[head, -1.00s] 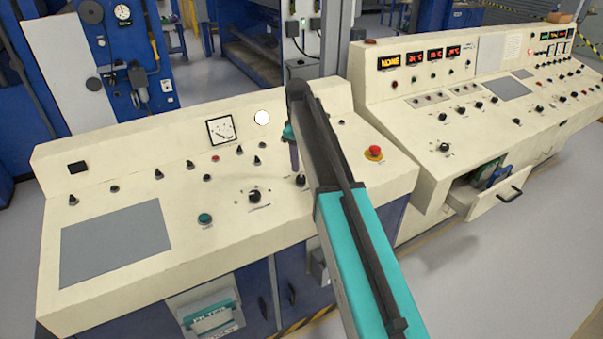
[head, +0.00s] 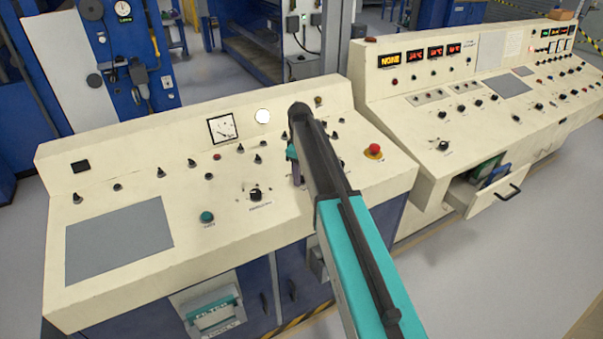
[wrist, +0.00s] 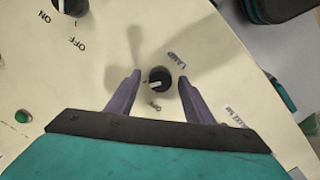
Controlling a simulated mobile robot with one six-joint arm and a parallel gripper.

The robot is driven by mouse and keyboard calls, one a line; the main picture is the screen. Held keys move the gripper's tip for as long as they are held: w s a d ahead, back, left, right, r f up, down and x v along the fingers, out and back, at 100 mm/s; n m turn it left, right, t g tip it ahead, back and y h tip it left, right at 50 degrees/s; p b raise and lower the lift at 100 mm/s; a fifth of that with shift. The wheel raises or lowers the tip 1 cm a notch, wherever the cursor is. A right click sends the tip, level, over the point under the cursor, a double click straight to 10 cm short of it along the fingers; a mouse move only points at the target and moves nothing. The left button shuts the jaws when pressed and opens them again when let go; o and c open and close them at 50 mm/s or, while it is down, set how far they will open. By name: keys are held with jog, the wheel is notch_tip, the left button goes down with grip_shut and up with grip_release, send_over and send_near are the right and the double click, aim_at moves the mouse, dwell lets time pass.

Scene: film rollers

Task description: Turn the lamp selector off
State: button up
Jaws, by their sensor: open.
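The lamp selector (wrist: 158,80) is a round black knob with a pale pointer line, on the cream panel in the wrist view. A label reading LAMP (wrist: 178,57) is beside it, and a small label that seems to read OFF is on the side toward my gripper. My gripper (wrist: 159,77) is open, with one purple finger on each side of the knob; I cannot tell whether they touch it. In the head view my gripper (head: 297,170) is low over the near console, mostly hidden by my arm, and the selector is hidden there.
Another black knob (wrist: 68,5) with ON and OFF labels and a green button (wrist: 23,116) are nearby. In the head view a red emergency button (head: 374,150) is right of my arm. A second console with an open drawer (head: 484,190) stands at the right.

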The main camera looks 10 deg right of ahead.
jog(key=c, duration=1.1)
jog(key=shift+o, duration=0.3)
jog(key=shift+n, duration=0.5)
jog(key=n+b, duration=0.2)
jog(key=n, duration=0.2)
jog(key=shift+a+n, duration=0.1)
jog(key=shift+n, duration=0.2)
jog(key=n+t+b, duration=0.1)
jog(key=n, duration=0.5)
jog(key=shift+s, duration=0.1)
jog(key=shift+n, duration=0.3)
jog(key=o, duration=1)
jog(key=shift+o, duration=0.2)
